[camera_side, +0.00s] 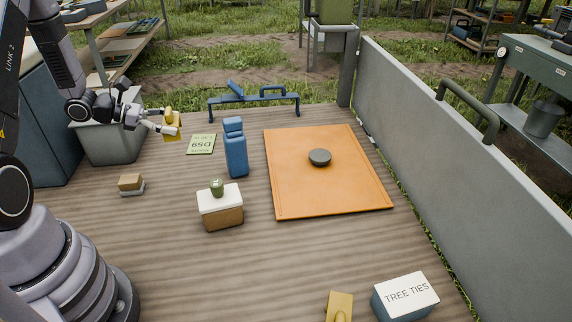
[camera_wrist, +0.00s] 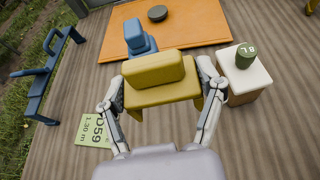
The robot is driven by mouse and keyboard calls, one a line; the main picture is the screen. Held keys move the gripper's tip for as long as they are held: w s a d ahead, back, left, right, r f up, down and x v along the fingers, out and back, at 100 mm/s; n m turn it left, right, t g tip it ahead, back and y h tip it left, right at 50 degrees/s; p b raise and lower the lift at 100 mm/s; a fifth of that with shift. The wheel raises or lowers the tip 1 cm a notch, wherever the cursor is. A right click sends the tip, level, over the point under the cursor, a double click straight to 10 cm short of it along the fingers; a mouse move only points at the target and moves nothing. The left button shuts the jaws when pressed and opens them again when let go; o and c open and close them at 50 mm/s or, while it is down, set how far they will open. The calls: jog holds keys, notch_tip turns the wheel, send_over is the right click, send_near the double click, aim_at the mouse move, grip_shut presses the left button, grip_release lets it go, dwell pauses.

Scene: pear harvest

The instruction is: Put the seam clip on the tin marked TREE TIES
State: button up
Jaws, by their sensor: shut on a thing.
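My gripper (camera_side: 168,124) is shut on a yellow piece (camera_side: 172,131), held above the table at the left, in front of a grey bin. In the wrist view this yellow piece (camera_wrist: 158,82) is blocky, with a raised ridge on top and downturned sides, a finger on either side; it may be the seam clip. The tin marked TREE TIES (camera_side: 405,295) stands at the bottom right in the side view, blue with a white lettered top, and nothing is on it. Another yellow piece (camera_side: 340,305) lies left of the tin, cut off by the frame edge.
An orange mat (camera_side: 290,185) bears a dark disc (camera_side: 319,157). Left of the mat stand a blue upright object (camera_side: 235,150) and a white-topped box (camera_side: 220,205) with a green weight-like object on it. A green card (camera_side: 201,144) lies nearby. A grey wall (camera_side: 460,150) borders the right.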

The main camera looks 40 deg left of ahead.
notch_tip(320, 180, up, 7)
jog(key=shift+f, duration=0.1)
jog(key=w+d+m+g+h, duration=0.2)
jog(key=d+m, duration=0.1)
jog(key=d, duration=0.9)
jog(key=w+d+m+g+h, duration=0.2)
jog(key=w+d+g, duration=0.1)
jog(key=d, duration=1)
jog(key=s+d+m+g, duration=0.2)
jog(key=s+d, duration=0.2)
jog(key=d, duration=0.4)
jog(key=s+d+m+g+h, duration=0.1)
jog(key=s+d+g, duration=0.15)
jog(key=d, duration=0.55)
jog(key=s+d+m+g, duration=0.1)
jog(key=s+d+m, duration=0.1)
jog(key=s+d, duration=0.4)
send_over(407, 293)
jog(key=f, duration=1.4)
jog(key=shift+s+a+f, duration=0.2)
jog(key=shift+a+f, duration=0.05)
jog(key=shift+w+d+f, duration=0.25)
jog(key=shift+f, duration=1.75)
